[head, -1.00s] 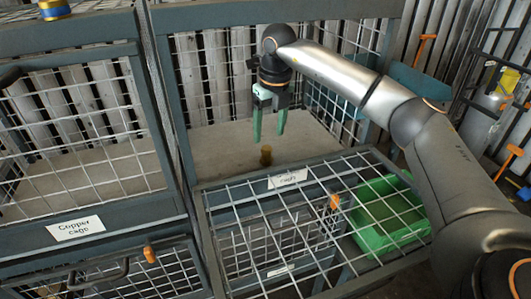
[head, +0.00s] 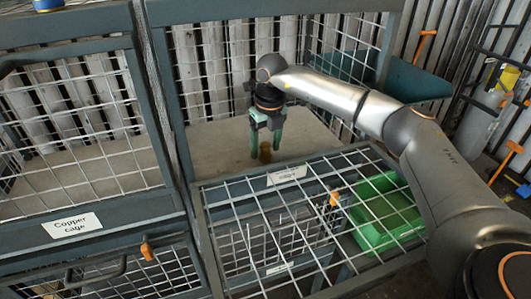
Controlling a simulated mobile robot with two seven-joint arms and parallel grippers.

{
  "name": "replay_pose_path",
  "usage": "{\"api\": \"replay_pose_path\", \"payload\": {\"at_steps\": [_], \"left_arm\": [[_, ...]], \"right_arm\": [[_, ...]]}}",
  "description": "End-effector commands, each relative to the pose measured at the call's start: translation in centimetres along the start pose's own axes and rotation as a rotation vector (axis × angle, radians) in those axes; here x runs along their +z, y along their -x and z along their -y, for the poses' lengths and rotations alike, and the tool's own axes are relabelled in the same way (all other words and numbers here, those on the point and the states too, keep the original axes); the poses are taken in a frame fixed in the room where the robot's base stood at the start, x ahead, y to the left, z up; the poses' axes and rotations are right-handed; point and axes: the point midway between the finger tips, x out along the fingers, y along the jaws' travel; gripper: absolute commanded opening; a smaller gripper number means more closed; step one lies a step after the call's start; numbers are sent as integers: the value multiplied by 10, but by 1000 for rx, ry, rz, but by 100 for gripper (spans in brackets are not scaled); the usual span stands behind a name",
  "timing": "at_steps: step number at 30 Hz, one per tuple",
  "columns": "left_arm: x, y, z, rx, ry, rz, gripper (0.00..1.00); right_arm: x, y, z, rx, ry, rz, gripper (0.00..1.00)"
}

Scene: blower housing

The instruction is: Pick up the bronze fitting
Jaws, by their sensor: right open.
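The bronze fitting (head: 265,153) is a small brownish-gold piece standing on the floor of the open cage (head: 215,150) in the head view. My right gripper (head: 265,152) reaches down into this cage from above. Its two green fingers are open, one on each side of the fitting. They look apart from it, but I cannot tell whether either finger touches it. The fingers partly frame the fitting, which stays visible between them. My left gripper is not in view.
A lowered mesh door (head: 300,215) lies in front of the open cage, with a green bin (head: 385,215) beneath its mesh. The cage labelled "Copper cage" (head: 72,226) stands at the left behind mesh. A blue and yellow spool (head: 48,5) sits on top of it.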

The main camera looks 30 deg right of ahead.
Motion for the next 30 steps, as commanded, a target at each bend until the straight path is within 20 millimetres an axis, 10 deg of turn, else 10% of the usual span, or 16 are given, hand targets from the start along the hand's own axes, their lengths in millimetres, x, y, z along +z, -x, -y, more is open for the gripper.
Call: {"api": "replay_pose_path", "payload": {"at_steps": [19,30], "left_arm": [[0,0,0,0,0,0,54],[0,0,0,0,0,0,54]], "right_arm": [[0,0,0,0,0,0,2],[0,1,0,1,0,1,0]]}}
